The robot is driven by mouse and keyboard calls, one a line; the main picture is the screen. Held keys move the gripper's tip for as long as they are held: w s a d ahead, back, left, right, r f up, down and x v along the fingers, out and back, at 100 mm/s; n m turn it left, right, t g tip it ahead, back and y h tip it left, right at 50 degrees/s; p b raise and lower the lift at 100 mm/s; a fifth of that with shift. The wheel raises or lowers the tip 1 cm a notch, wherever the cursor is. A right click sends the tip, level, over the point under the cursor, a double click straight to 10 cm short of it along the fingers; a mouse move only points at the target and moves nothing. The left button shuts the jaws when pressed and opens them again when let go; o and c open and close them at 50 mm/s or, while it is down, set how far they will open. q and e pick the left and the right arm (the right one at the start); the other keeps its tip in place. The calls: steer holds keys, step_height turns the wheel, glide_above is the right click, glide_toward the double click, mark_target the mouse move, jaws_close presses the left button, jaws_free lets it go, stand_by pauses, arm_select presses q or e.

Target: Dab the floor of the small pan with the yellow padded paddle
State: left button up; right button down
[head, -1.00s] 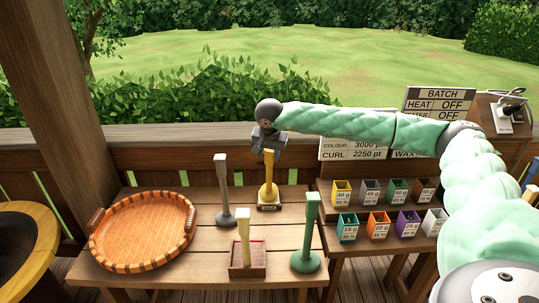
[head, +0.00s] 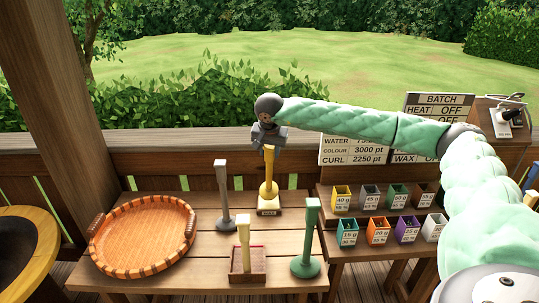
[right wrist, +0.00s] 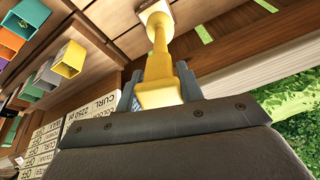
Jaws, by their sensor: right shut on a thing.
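The yellow paddle (head: 268,170) is upright at the back middle of the table, over its small yellow labelled stand (head: 269,208). My right gripper (head: 269,148) is shut on the top of its handle. The right wrist view shows the yellow handle (right wrist: 160,72) between the two grey fingers (right wrist: 158,92). The pad under its flared foot is hidden. An orange-brown round pan with a ribbed rim (head: 103,227) lies at the table's left. A larger dark vessel with a yellow rim (head: 48,245) is cut off at the left edge. My left gripper is out of view.
A grey paddle (head: 222,190), a pale yellow one (head: 244,235) in a wooden box, and a green one (head: 310,235) stand around the yellow paddle. Several coloured bins (head: 378,228) and printed signs (head: 350,150) are at the right. A wooden railing (head: 200,140) runs behind.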

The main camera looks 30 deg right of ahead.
steer(key=shift+r+p, duration=0.3)
steer(key=shift+r, duration=1.4)
